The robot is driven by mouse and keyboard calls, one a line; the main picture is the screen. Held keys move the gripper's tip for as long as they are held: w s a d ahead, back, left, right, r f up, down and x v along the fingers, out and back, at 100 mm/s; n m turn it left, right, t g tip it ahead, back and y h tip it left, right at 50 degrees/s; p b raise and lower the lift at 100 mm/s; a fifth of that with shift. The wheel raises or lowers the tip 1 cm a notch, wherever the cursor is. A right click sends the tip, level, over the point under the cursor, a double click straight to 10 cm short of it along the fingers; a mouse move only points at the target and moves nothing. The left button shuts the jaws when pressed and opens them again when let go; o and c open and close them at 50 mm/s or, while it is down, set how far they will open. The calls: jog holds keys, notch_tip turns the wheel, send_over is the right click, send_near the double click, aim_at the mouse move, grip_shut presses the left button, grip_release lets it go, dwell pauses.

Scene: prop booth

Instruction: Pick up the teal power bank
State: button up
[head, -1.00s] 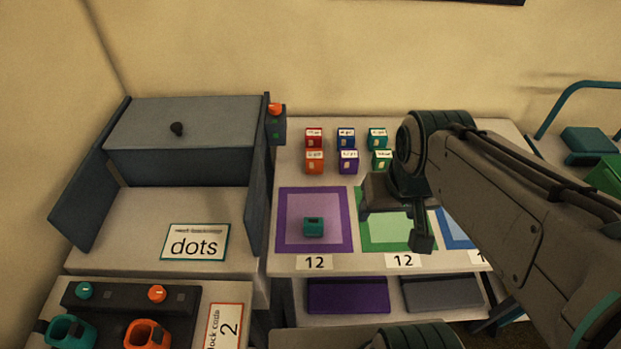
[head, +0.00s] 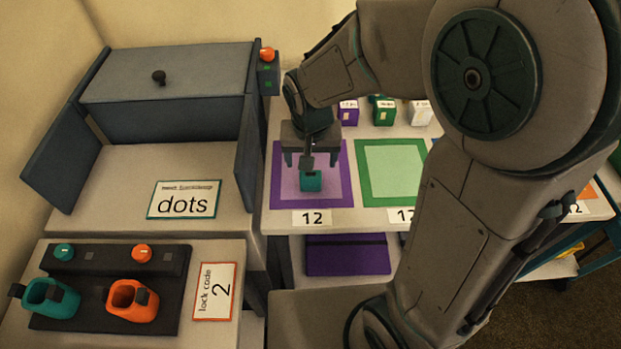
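The teal power bank (head: 311,181) is a small block with a dark slot near its top. It sits on the purple-bordered mat (head: 342,201) on the table. My gripper (head: 311,160) points down right above and slightly behind it. Two fingers show wide apart, one on each side of the power bank's line, and a third dark part hangs between them in front. The gripper looks open and empty. I cannot tell its exact height above the power bank.
A green-bordered mat (head: 390,203) lies to the right. Small labelled boxes, such as a green one (head: 384,116), stand behind, partly hidden by my arm. A grey cabinet (head: 178,120) with a "dots" card (head: 184,200) stands left. Teal (head: 50,298) and orange (head: 132,301) holders are front left.

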aim_at(311, 174)
jog(key=f, duration=0.3)
jog(key=w+f, duration=0.1)
jog(key=f, duration=0.5)
jog(key=shift+w+f, duration=0.15)
jog(key=shift+w, duration=0.05)
jog(key=c, duration=1.1)
